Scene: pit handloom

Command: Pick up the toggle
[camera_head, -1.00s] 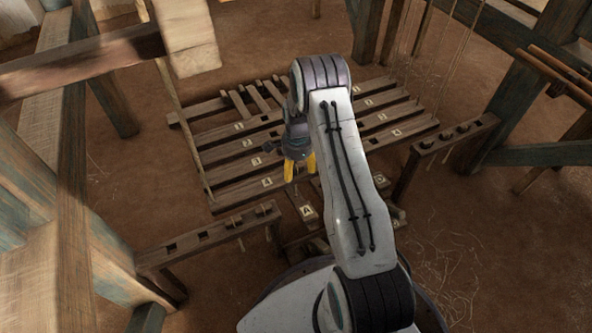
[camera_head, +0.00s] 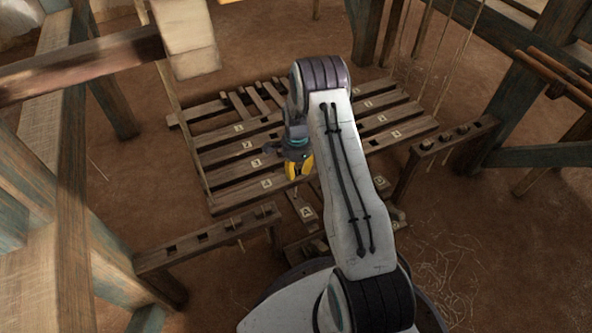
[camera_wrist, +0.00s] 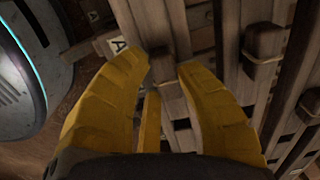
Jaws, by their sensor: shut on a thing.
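My gripper (camera_head: 299,173) has yellow fingers and points down over the slatted wooden treadle frame, beside the plank marked 4. In the wrist view a small dark brown wooden block (camera_wrist: 163,66), which looks like the toggle, sits between the two fingertips. The fingers are closed in on it from both sides. In the head view the toggle is too small and too covered by the fingers to make out clearly. Its lower part is hidden in the wrist view.
The slatted frame (camera_head: 236,160) has numbered planks. A lettered tag A (camera_head: 308,213) lies just below my gripper. A thick loom post (camera_head: 68,190) stands at the left.

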